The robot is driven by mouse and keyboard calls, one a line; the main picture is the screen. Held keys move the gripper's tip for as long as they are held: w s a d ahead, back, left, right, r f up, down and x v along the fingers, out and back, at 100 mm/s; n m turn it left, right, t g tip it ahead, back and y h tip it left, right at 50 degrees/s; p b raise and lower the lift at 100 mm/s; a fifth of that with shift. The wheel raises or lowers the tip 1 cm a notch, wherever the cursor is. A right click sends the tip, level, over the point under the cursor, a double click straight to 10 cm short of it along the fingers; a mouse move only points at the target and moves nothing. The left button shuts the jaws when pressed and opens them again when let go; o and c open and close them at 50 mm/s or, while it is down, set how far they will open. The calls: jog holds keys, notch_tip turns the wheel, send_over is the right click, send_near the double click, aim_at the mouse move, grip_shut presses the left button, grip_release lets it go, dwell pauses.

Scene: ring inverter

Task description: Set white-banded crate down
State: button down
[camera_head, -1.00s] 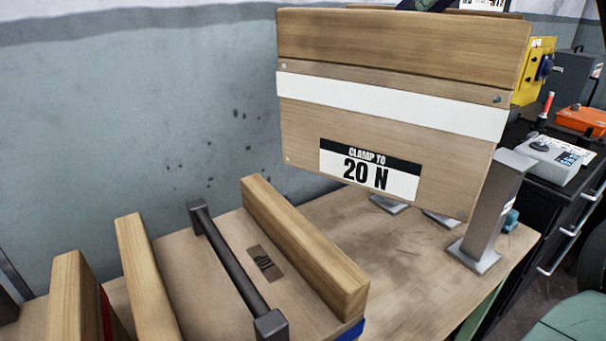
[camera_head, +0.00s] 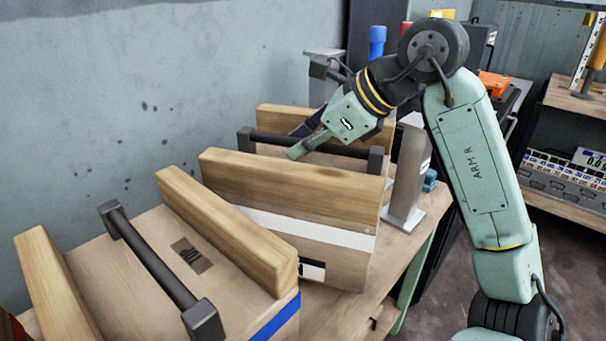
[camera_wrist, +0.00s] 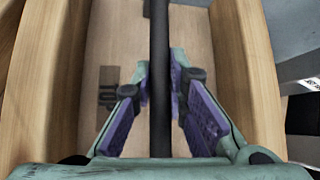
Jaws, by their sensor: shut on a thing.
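The white-banded crate (camera_head: 335,205) is upright near the bench's right end, beside a grey post. Its white band (camera_head: 340,236) faces me, and its label (camera_head: 312,270) is partly hidden by the nearer crate. In the wrist view my gripper (camera_wrist: 160,100) has a purple-padded finger on each side of the handle (camera_wrist: 159,40). The crate's lower edge is level with the bench or very near it; I cannot tell whether it touches.
A blue-banded crate (camera_head: 235,270) stands close in front to the left, nearly against the white-banded crate in this view. A grey post (camera_head: 407,175) stands just right of it, and another post (camera_head: 322,70) stands behind. The wall (camera_head: 120,100) bounds the back left. Bare bench (camera_head: 335,312) shows in front.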

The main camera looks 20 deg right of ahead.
notch_tip(320, 180, down, 6)
jog(key=c, duration=1.6)
grip_release()
jog(key=shift+f, duration=0.1)
jog(key=v, duration=1.2)
jog(key=shift+a+b, duration=0.1)
jog(key=shift+b, duration=0.3)
